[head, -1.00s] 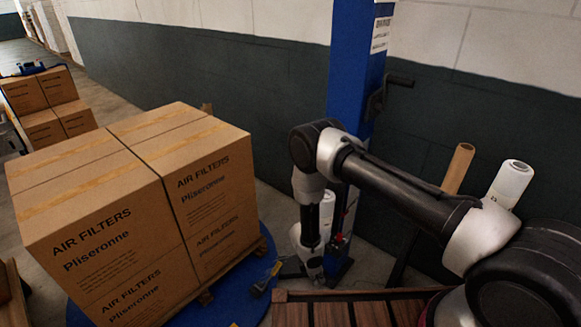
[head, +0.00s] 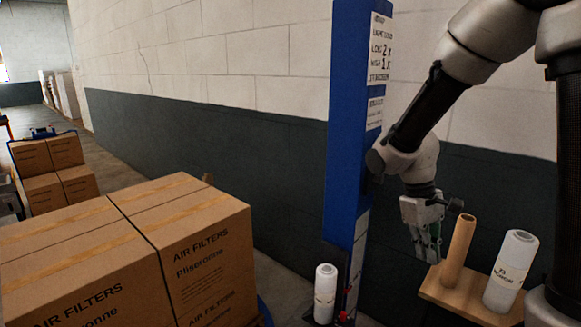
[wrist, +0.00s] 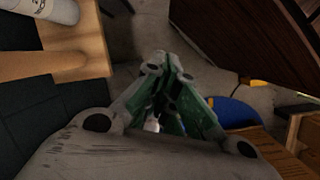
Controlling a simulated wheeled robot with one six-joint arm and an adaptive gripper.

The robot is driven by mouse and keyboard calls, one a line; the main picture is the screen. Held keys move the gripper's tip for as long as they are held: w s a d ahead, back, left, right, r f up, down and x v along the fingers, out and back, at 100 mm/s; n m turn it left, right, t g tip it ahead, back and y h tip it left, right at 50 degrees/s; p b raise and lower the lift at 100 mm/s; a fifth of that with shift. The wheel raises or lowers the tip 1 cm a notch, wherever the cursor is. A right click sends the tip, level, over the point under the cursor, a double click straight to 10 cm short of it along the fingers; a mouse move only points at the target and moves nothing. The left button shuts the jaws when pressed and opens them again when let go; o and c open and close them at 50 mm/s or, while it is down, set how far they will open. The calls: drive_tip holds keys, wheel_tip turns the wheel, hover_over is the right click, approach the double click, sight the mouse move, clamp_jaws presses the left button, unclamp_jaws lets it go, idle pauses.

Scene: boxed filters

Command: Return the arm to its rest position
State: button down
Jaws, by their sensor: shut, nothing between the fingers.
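My arm reaches in from the upper right in the head view, bent at the elbow. My gripper (head: 428,245) hangs downward, shut and empty, in front of the dark wall band and just left of a brown cardboard tube. In the wrist view my gripper (wrist: 158,118) shows its green-padded fingers closed together with nothing held, above the floor.
Stacked air filter boxes (head: 140,255) stand at the left. A blue column (head: 350,130) rises mid-view. A wooden shelf (head: 455,298) holds the cardboard tube (head: 459,248) and a white film roll (head: 510,270). Another white roll (head: 325,290) stands beside the column. More boxes (head: 50,170) sit far left.

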drive_tip(key=s+d+r+m+t+y, duration=0.1)
drive_tip(key=s+d+r+m+t, duration=0.1)
drive_tip(key=s+r, duration=0.4)
drive_tip(key=s+d+r+m+t+y, duration=0.1)
drive_tip(key=s+d+r+m+t, duration=0.1)
drive_tip(key=s+r, duration=0.5)
wheel_tip(320, 180, up, 2)
drive_tip(key=d+t, duration=0.1)
drive_tip(key=t, duration=0.1)
drive_tip(key=shift+d+r+m+t+y, duration=0.2)
drive_tip(key=shift+m+t+y, duration=0.1)
drive_tip(key=shift+m, duration=0.1)
idle(1.0)
